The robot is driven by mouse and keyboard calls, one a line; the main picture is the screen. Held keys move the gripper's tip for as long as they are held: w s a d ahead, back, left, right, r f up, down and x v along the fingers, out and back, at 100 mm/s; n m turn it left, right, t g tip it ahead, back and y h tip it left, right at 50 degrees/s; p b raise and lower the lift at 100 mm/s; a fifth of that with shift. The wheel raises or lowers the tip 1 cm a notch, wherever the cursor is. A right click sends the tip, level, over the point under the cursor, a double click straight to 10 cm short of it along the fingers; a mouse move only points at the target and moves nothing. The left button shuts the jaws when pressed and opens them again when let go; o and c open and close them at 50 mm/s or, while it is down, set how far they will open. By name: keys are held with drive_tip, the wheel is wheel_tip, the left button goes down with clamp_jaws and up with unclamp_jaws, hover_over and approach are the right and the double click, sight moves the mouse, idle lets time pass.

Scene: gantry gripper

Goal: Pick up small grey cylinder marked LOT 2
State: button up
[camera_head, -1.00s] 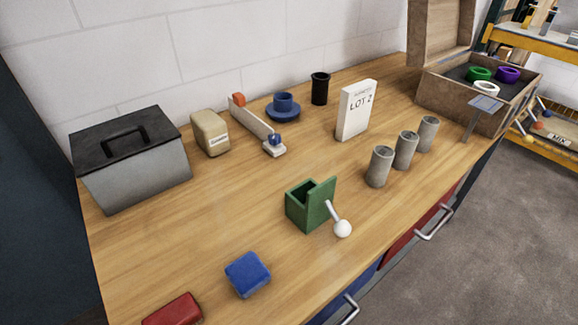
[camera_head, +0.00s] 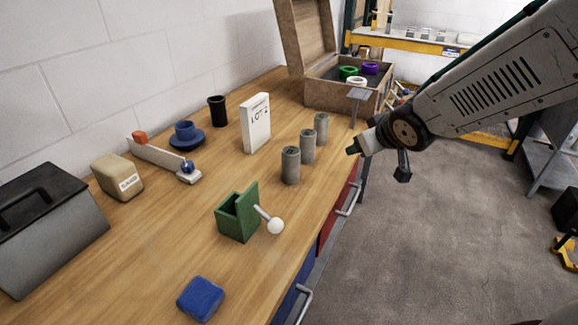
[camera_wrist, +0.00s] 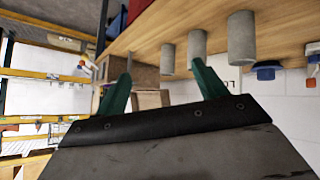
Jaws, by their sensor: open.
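Three small grey cylinders stand upright in a row on the wooden bench: a near one (camera_head: 290,166), a middle one (camera_head: 307,147) and a far one (camera_head: 320,129). No marking is readable on any of them. A white upright block with "LOT 2" printed on it (camera_head: 255,123) stands just left of the row. My gripper (camera_head: 376,153) is to the right of the cylinders, off the bench's front edge. In the wrist view my gripper (camera_wrist: 160,82) has its green fingers spread with nothing between them; the cylinders (camera_wrist: 241,38) show beyond the fingers, apart from them.
A green box with a white-knobbed lever (camera_head: 238,214) stands nearer on the bench (camera_head: 170,240), with a blue block (camera_head: 200,298) in front. A black cup (camera_head: 217,111) and blue stepped piece (camera_head: 187,136) stand behind. An open wooden box (camera_head: 335,97) holds coloured rings.

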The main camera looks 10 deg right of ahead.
sight(286, 157)
drive_tip(key=w+a+f+n+y, duration=0.1)
drive_tip(key=a+f+y, duration=0.1)
drive_tip(key=a+y, duration=0.1)
drive_tip(key=w+a+f+n+y, duration=0.2)
drive_tip(key=a, duration=0.3)
drive_tip(key=w+a+f+n+y, duration=0.1)
drive_tip(key=a+f+y, duration=0.2)
drive_tip(key=a, duration=0.2)
drive_tip(key=shift+w+y, duration=0.2)
drive_tip(key=shift+y, duration=0.1)
drive_tip(key=x, duration=0.7)
drive_tip(key=shift+w+a, duration=0.25)
drive_tip(key=shift+a, duration=0.15)
drive_tip(key=shift+r, duration=0.1)
drive_tip(key=c, duration=1.4)
